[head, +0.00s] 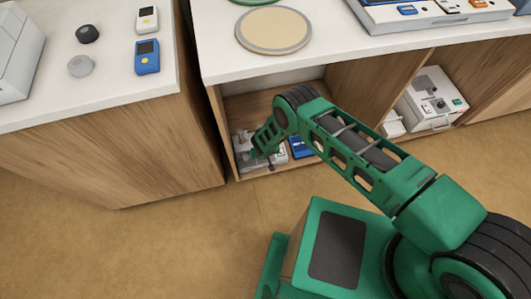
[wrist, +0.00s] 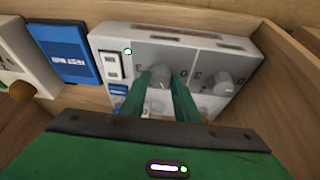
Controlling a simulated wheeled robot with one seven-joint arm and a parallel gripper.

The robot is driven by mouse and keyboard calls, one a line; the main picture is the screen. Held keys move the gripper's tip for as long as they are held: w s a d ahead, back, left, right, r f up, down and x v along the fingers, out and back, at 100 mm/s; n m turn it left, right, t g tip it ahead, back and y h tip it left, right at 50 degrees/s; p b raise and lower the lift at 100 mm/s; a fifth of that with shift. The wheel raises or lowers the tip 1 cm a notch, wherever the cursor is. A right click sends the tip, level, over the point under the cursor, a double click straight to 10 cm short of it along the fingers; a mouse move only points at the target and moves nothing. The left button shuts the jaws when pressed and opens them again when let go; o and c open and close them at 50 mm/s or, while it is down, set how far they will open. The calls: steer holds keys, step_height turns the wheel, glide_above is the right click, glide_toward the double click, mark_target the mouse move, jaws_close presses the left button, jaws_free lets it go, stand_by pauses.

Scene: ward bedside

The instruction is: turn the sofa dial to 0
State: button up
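A grey-white control box (wrist: 128,38) with dials lies in the lower shelf bay; it also shows in the head view (head: 242,146), partly behind my arm. In the wrist view, the left dial (wrist: 161,72) is between my fingertips. A right dial (wrist: 221,82) stands free beside it. Small marks surround the dials, but I cannot read which is the sofa dial or its pointer setting. The fingers hide part of the panel's lower middle.
A blue device (wrist: 62,52) and a pale one (wrist: 18,70) lie left of the box in the wrist view. Wooden shelf walls (wrist: 285,65) close in around it. The counter above holds a round board (head: 273,30). The floor (head: 150,235) in front is clear.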

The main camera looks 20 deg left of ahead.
steer(key=c, duration=0.5)
steer(key=shift+n, duration=0.4)
steer(key=n, duration=0.2)
steer(key=n+g+y, duration=0.1)
steer(key=n+y, duration=0.1)
steer(key=n, duration=0.1)
steer(key=shift+w+d+n, duration=0.15)
steer(key=shift+d+n, duration=0.1)
steer(key=shift+n, duration=0.05)
steer(key=n+g, duration=0.1)
steer(key=n, duration=0.1)
steer(key=n+g, duration=0.1)
steer(key=n, duration=0.2)
steer(key=shift+w+d+y, duration=0.1)
steer(key=shift+w+y, duration=0.1)
steer(key=shift+y, duration=0.2)
steer(key=shift+n+g, duration=0.3)
steer(key=shift+n, duration=0.1)
steer(key=shift+w, duration=0.1)
steer(key=o, duration=1)
steer(key=shift+o, duration=0.2)
